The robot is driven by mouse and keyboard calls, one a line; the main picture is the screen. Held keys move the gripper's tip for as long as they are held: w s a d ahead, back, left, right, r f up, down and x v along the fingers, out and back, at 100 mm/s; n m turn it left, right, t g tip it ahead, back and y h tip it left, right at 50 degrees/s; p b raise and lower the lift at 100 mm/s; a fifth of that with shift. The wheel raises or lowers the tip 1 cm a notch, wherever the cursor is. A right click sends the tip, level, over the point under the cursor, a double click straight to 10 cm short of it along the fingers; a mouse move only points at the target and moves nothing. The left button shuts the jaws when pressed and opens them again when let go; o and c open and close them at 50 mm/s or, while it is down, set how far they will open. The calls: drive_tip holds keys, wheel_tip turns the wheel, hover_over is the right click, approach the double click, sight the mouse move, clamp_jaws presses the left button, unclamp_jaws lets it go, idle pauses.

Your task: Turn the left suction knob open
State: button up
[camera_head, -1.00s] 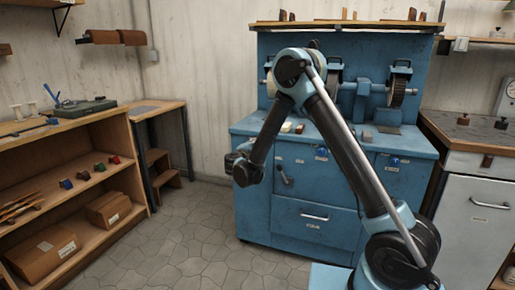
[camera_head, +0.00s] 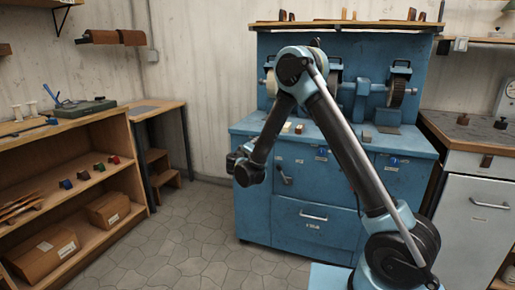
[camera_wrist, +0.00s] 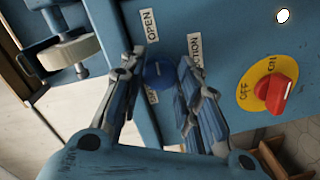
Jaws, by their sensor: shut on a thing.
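The suction knob (camera_wrist: 158,74) is a blue round knob on the blue machine panel in the wrist view. It sits between an OPEN label (camera_wrist: 149,25) and a partly covered SUCTION label (camera_wrist: 194,50). Another label below it is mostly hidden by a finger. My gripper (camera_wrist: 161,67) is shut on the knob, with one finger on each side. In the head view, my wrist is at the left front of the blue machine (camera_head: 262,205); the knob and the fingertips cannot be made out there.
A red rotary switch (camera_wrist: 277,95) on a yellow OFF/ON plate is right of my gripper in the wrist view. A wheel (camera_wrist: 70,53) shows at upper left. A wooden shelf (camera_head: 134,150) stands left of the machine, with open floor (camera_head: 185,245) between.

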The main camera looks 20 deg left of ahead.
drive_tip(key=shift+d+f+m, duration=0.1)
drive_tip(key=shift+m, duration=0.2)
drive_tip(key=o, duration=1.1)
drive_tip(key=s, duration=0.8)
drive_tip(key=s+a, duration=0.1)
drive_tip(key=s, duration=0.2)
drive_tip(key=shift+s+r, duration=0.25)
drive_tip(key=shift+s, duration=0.15)
